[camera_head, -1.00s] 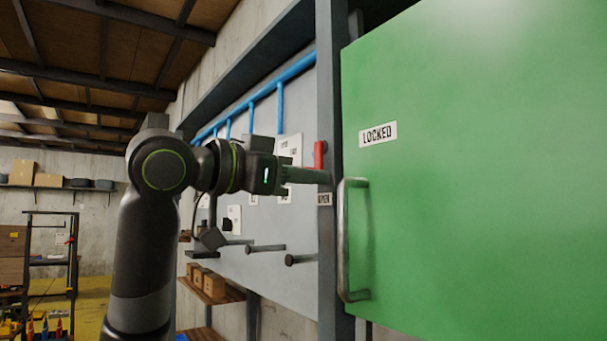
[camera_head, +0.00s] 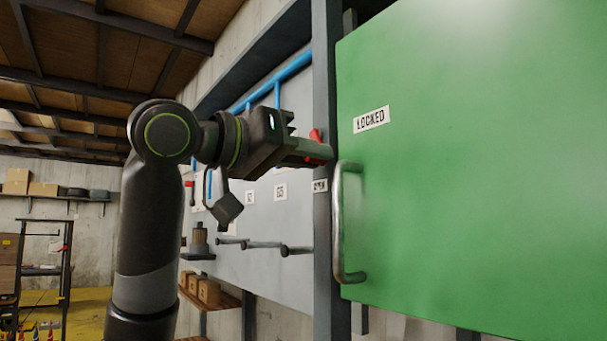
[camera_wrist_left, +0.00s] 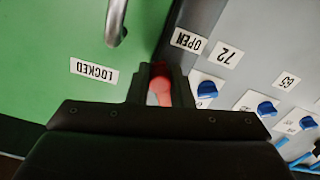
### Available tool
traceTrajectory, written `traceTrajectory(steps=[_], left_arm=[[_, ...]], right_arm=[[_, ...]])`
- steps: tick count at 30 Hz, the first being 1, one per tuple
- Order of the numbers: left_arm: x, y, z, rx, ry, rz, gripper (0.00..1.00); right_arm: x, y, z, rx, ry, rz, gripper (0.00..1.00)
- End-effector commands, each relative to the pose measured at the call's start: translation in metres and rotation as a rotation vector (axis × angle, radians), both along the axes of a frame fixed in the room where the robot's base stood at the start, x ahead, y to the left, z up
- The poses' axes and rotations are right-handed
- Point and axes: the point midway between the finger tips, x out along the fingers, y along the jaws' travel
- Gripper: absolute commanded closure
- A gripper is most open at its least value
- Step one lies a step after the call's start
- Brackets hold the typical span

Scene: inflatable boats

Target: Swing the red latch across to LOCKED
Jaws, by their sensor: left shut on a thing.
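The red latch (camera_head: 315,136) sits on the dark post at the left edge of the green door (camera_head: 470,170). My left gripper (camera_head: 322,152) is shut on the latch; in the left wrist view the red latch (camera_wrist_left: 160,88) shows between its two fingers. In the head view the gripper hides part of the latch. The LOCKED label (camera_head: 371,120) is on the green door, to the right of the latch. The OPEN label (camera_head: 320,186) is on the post just below the gripper. My right gripper is not in view.
A metal door handle (camera_head: 341,225) stands out from the green door close to the right of my left gripper. Pegs (camera_head: 262,245) stick out of the grey panel below my arm. Blue knobs (camera_wrist_left: 207,89) show on the panel in the left wrist view.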

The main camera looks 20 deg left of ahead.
Motion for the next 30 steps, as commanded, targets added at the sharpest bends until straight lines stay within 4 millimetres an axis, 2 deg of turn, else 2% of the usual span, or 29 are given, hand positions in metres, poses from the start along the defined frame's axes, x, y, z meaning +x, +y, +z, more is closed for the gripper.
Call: traceTrajectory(steps=[1, 15, 30], left_arm=[[-0.002, -0.002, -0.001, -0.037, 0.024, -0.001, 1.0], [-0.011, -0.013, 0.013, -0.39, 0.298, 0.0, 1.0], [-0.015, -0.018, 0.031, -0.726, 0.563, 0.001, 1.0]], right_arm=[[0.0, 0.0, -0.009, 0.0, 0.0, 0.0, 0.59], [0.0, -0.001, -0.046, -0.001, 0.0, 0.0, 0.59], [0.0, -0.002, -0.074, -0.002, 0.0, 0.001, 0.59]])
